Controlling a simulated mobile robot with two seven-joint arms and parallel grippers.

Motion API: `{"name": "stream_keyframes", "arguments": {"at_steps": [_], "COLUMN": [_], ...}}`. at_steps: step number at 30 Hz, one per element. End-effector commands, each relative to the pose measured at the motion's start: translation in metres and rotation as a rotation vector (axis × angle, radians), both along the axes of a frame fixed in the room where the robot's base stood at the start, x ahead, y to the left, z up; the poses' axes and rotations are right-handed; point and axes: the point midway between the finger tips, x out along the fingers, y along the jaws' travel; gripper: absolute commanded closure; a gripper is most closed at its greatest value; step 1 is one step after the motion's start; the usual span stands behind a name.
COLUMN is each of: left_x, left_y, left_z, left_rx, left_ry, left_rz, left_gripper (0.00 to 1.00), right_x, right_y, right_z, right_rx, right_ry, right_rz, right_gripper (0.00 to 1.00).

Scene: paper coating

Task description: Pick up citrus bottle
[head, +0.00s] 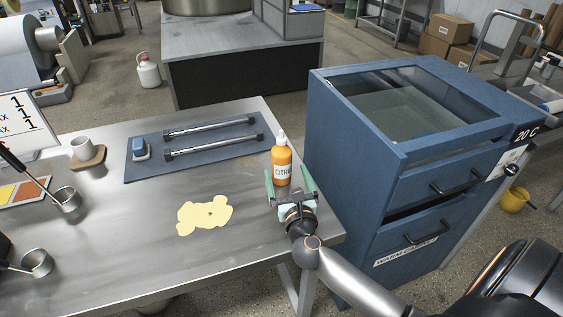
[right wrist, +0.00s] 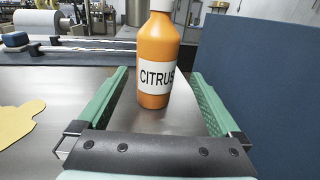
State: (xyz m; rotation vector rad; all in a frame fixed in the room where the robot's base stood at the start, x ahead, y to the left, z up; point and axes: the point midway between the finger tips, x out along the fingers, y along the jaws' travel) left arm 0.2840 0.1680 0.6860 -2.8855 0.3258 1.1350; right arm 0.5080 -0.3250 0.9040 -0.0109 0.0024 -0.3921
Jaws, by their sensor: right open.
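The citrus bottle (head: 282,160) is orange with a white cap and a white label reading CITRUS. It stands upright on the metal table near its right edge. My right gripper (head: 290,183) is open just in front of it. In the right wrist view the bottle (right wrist: 157,60) stands between the lines of the two green fingers of the right gripper (right wrist: 160,90), with space on both sides. I cannot tell how far the fingertips reach along the bottle. My left gripper is not in view.
A blue cabinet (head: 360,180) stands close to the right of the table. A blue mat (head: 190,162) with two metal rods lies behind and left of the bottle. A pale yellow puddle (head: 205,214) lies to its left. A cup (head: 82,147) and ladles (head: 68,200) are farther left.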

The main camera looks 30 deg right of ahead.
Motion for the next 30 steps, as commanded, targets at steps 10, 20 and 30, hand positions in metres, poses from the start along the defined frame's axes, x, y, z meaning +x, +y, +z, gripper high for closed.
{"name": "stream_keyframes", "arguments": {"at_steps": [10,20,30], "left_x": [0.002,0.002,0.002], "left_y": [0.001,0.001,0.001], "left_z": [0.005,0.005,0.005], "left_rx": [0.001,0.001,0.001], "left_ry": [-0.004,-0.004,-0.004], "left_rz": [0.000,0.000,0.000], "left_gripper": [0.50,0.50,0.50], "right_x": [0.042,0.044,0.044], "right_y": [-0.011,-0.012,-0.012], "right_z": [0.005,0.004,0.004], "right_rx": [-0.001,-0.001,-0.001], "right_ry": [-0.001,0.000,0.000], "right_rz": [-0.001,-0.001,-0.001], "right_gripper": [0.00,0.05,0.43]}}
